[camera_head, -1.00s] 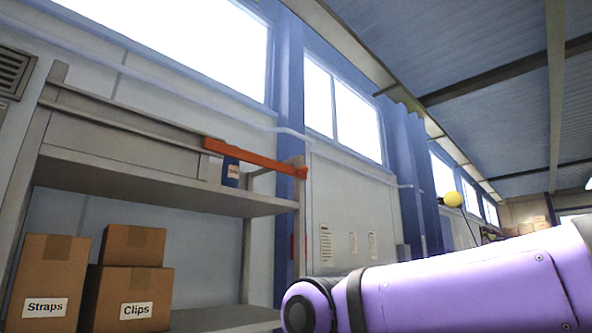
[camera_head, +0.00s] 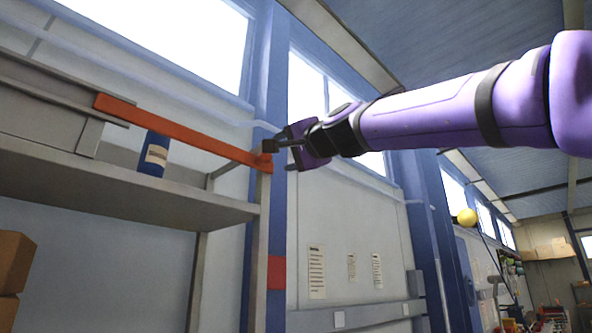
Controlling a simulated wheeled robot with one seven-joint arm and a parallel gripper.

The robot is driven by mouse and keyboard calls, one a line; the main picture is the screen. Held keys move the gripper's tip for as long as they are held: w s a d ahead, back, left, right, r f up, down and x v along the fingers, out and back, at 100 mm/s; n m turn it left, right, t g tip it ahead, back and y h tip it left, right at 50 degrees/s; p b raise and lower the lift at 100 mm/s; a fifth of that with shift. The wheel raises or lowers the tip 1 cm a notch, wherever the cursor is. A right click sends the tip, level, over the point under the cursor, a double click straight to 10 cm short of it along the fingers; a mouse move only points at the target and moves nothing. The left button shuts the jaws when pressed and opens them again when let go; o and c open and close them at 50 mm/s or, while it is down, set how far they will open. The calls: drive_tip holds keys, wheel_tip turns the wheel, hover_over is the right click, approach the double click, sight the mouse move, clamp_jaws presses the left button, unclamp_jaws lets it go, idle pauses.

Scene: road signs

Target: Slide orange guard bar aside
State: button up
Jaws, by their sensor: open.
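The orange guard bar (camera_head: 185,131) runs across the front of the upper shelf (camera_head: 110,190), from a grey panel at the left to the shelf's right post. A blue can (camera_head: 153,154) with a pale label stands on the shelf behind and below the bar. My gripper (camera_head: 272,146) is at the bar's right end, with its dark fingers pointing left. The fingers look open and close to the end of the bar; I cannot tell whether they touch it. My purple arm reaches in from the right.
The grey sliding panel (camera_head: 40,115) fills the shelf's left front. Cardboard boxes (camera_head: 12,265) sit lower left. A blue wall column (camera_head: 262,70) stands behind the post. A yellow ball (camera_head: 467,216) shows at the right. Space below my arm looks clear.

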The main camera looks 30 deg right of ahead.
sight(270, 156)
drive_tip(key=x, duration=1.1)
drive_tip(key=shift+d+r, duration=0.3)
drive_tip(key=shift+r, duration=0.05)
clamp_jaws()
